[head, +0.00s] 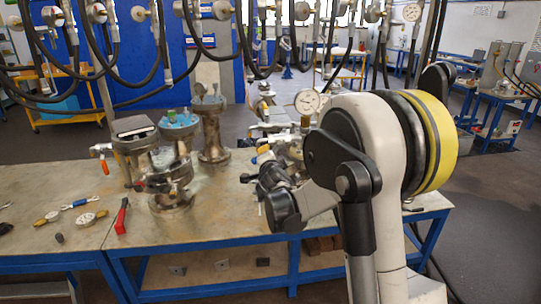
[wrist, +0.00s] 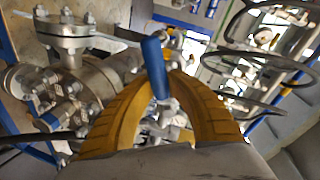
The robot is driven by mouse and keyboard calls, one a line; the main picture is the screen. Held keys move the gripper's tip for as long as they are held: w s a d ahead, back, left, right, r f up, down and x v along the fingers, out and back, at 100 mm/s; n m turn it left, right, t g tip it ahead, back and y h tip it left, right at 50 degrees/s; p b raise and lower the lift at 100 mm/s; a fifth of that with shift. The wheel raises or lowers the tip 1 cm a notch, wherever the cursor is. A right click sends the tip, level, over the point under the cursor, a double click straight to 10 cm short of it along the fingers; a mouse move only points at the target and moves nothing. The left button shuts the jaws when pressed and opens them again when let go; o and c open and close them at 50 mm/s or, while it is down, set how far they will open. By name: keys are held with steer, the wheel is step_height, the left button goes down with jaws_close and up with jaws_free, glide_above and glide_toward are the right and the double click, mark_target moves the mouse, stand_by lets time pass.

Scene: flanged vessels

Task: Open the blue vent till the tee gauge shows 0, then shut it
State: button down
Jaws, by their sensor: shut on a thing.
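The blue vent handle (wrist: 155,68) stands between the yellow fingertips of my gripper (wrist: 158,82) in the wrist view. My gripper is shut on it. The handle looks tilted in this view, and silvery valve parts show between the fingers below it. The tee gauge (head: 308,101) is a round white dial on a brass fitting above the bench in the head view. Its needle is too small to read. In the head view my arm hides the blue vent and most of my gripper.
Flanged vessels (head: 211,130) stand on the metal-topped bench (head: 85,237), left of my arm. A red-handled tool (head: 122,216), a loose gauge (head: 86,220) and small fittings lie at the left. Black hoses (head: 157,55) hang overhead. A flanged pipe (wrist: 65,30) is close left in the wrist view.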

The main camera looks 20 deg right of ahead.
steer(key=shift+w+a+r+m+y+p, duration=0.1)
steer(key=shift+r+m+y+p, duration=0.25)
steer(key=shift+m, duration=0.35)
steer(key=shift+s+a+r+m+y+p, duration=0.1)
steer(key=shift+r+m, duration=0.35)
steer(key=shift+m, duration=0.25)
steer(key=shift+w+a+r+m+y+p, duration=0.1)
steer(key=shift+r+m+y+p, duration=0.25)
steer(key=shift+m, duration=0.35)
steer(key=shift+r, duration=0.1)
steer(key=c, duration=1.3)
jaws_free()
steer(key=v, duration=1.2)
